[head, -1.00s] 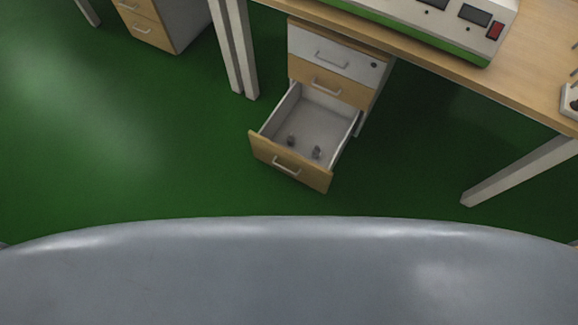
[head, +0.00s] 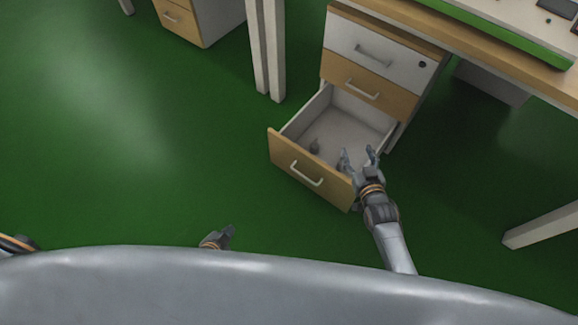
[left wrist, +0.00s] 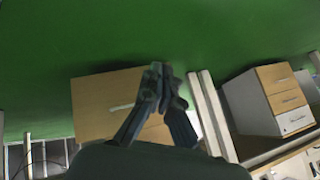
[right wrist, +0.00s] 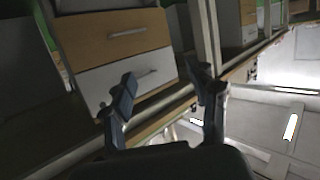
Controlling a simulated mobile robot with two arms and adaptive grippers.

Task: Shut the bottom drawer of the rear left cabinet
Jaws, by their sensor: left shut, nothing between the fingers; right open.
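A cabinet (head: 372,55) under the desk has a white top drawer, a wood-faced middle drawer and a bottom drawer (head: 290,160) pulled well out. The bottom drawer has a wooden front with a pale handle, and a small dark item shows inside it. My right gripper (head: 359,153) is open at the drawer's right front corner, its fingers over the drawer in the head view; I cannot tell whether it touches. My left gripper (head: 230,230) is shut and empty, low in front of the drawer. In the left wrist view its closed fingers (left wrist: 168,75) overlap a wooden front (left wrist: 100,100).
A second cabinet (head: 205,22) stands further left. White desk legs (head: 265,50) rise between the two cabinets, and another leg (head: 545,225) is at the right. The desk top (head: 470,45) overhangs the cabinet. The green floor to the left is clear.

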